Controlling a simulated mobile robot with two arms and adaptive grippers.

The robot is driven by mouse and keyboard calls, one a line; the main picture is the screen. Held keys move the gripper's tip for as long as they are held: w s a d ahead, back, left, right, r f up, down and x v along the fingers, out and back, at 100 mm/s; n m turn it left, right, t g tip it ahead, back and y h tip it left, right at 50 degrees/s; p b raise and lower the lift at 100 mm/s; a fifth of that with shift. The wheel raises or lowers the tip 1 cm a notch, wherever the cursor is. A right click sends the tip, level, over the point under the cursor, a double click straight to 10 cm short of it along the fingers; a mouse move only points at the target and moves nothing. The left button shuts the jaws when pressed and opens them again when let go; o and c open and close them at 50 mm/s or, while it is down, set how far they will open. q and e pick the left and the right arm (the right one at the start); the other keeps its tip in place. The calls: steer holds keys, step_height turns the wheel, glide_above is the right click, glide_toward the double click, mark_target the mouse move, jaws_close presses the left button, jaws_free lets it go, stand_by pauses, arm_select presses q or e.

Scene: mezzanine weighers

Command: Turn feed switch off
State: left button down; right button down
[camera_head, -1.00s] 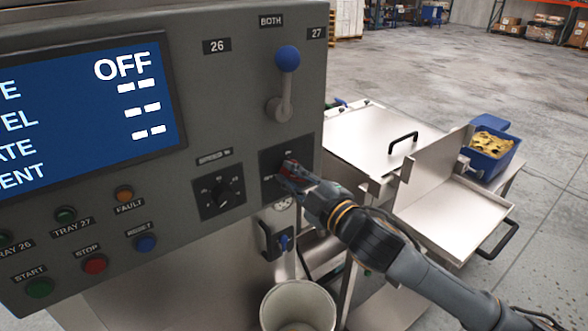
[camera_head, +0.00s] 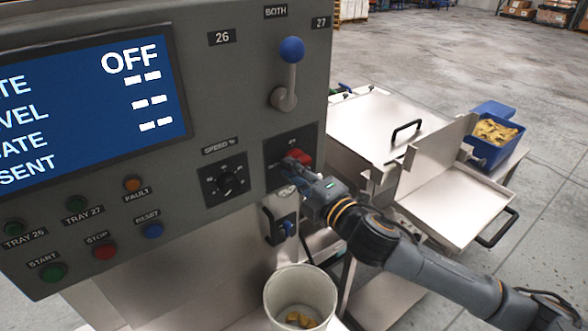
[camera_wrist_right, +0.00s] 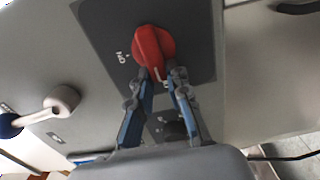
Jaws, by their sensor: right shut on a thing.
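The feed switch is a red rotary knob (camera_head: 300,157) on a dark plate at the panel's lower right. In the right wrist view the red knob (camera_wrist_right: 154,50) is near the top, with an "NO"-like label, seen upside down, beside it. My right gripper (camera_head: 288,165) comes in from the lower right. In the wrist view its two fingers (camera_wrist_right: 161,78) reach the knob's handle and are shut on it. The display (camera_head: 85,95) reads OFF. My left gripper is not in view.
A speed dial (camera_head: 226,181) sits left of the switch and a blue-knobbed lever (camera_head: 288,75) above it. A white bucket (camera_head: 300,298) stands below. Steel trays (camera_head: 450,208) and a blue bin (camera_head: 490,140) are on the right.

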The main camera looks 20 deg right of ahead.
stand_by(0.4)
steer(key=c, duration=1.3)
jaws_free()
steer(key=shift+v, duration=6)
